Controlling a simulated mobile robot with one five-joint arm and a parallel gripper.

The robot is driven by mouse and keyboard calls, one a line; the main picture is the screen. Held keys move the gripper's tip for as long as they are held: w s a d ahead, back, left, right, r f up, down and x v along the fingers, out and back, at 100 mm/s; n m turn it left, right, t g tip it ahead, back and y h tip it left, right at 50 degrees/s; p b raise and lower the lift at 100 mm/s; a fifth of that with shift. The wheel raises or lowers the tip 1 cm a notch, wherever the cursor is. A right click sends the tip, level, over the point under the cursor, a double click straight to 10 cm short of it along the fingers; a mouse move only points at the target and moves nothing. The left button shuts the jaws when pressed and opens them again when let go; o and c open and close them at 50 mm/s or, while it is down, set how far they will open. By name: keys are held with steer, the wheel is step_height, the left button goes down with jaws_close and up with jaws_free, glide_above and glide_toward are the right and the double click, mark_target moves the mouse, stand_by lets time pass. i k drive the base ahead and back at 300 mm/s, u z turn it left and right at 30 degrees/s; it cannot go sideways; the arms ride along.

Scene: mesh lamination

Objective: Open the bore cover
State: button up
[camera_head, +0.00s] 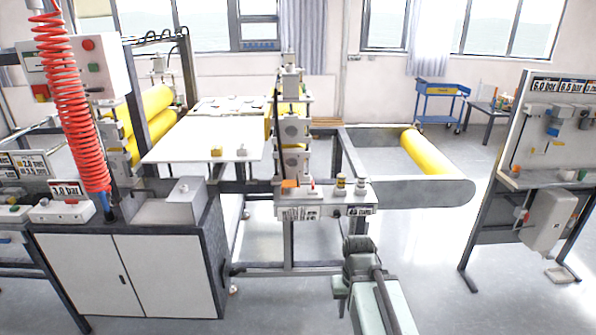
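I cannot pick out the bore cover with certainty. The laminating machine's roller stand (292,130) rises in the middle, with grey blocks stacked on it. A small control box (325,197) sits low at its front, with an orange piece (289,184) and several knobs on top. My arm reaches in from the bottom, right of centre. My gripper (352,283) is near the arm's dark end, in front of and below the control box and apart from it. Its fingers are too small and partly hidden to tell open from shut. I see nothing held.
A white cabinet (125,275) with a metal box (184,200) on top stands at left, beside a red coiled hose (72,90). A yellow roller (425,152) lies behind right. A panel stand (540,130) is at far right. Floor between is clear.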

mark_target(286, 184)
steer(key=u, duration=0.35)
steer(key=i, duration=1.3)
steer(key=u, duration=0.95)
steer(key=k, duration=0.7)
steer(key=u, duration=0.15)
steer(key=i, duration=0.9)
steer(key=z, duration=0.1)
